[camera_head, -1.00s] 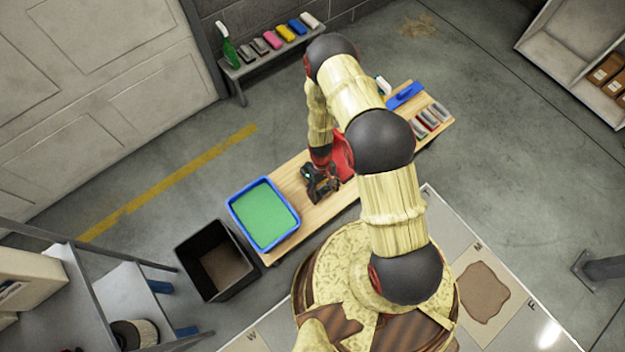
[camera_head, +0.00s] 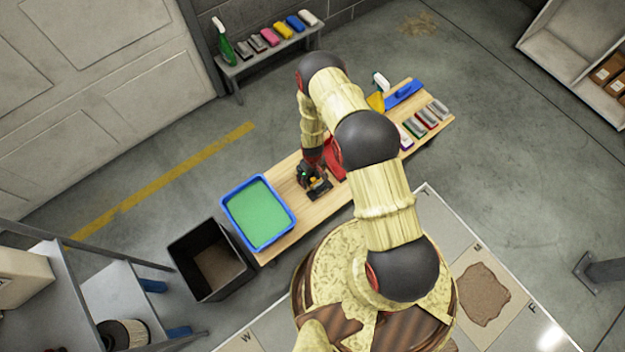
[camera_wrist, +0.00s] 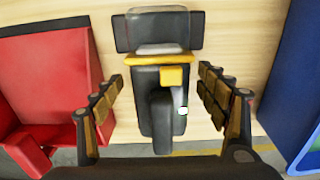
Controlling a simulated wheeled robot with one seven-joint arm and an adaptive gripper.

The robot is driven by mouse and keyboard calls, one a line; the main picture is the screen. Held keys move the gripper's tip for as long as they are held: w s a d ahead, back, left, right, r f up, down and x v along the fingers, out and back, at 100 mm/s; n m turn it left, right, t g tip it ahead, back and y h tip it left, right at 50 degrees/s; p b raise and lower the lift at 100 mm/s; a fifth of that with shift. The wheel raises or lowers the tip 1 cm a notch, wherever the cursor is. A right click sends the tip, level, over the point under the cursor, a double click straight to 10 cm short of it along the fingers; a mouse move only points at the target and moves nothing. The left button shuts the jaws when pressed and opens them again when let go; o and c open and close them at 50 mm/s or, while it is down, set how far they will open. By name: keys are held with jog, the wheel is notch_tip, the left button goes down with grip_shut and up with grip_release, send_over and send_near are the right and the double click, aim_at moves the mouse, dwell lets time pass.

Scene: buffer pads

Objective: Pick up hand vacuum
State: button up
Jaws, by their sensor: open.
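The hand vacuum (camera_wrist: 149,72) is black and grey with a yellow band and a yellow button. It lies on the wooden bench, between the blue tray and a red bin. In the wrist view it sits between the two spread fingers of my gripper (camera_wrist: 158,98), with a visible gap on each side. My gripper is open and empty. In the head view my gripper (camera_head: 309,178) is low over the bench and partly hides the vacuum (camera_head: 320,189). I cannot tell how far the fingertips are above the bench.
The blue tray (camera_head: 285,191) with a green pad is close on the left; the red bin (camera_head: 337,160) is close on the right. Several pads (camera_head: 427,117) and a blue tool (camera_head: 404,95) lie at the bench's far right. A black bin (camera_head: 236,290) stands at the left.

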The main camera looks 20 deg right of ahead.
jog(key=shift+f, duration=0.55)
jog(key=shift+c, duration=1)
jog(key=c, duration=1.6)
jog(key=shift+r, duration=0.1)
jog(key=shift+c, duration=0.4)
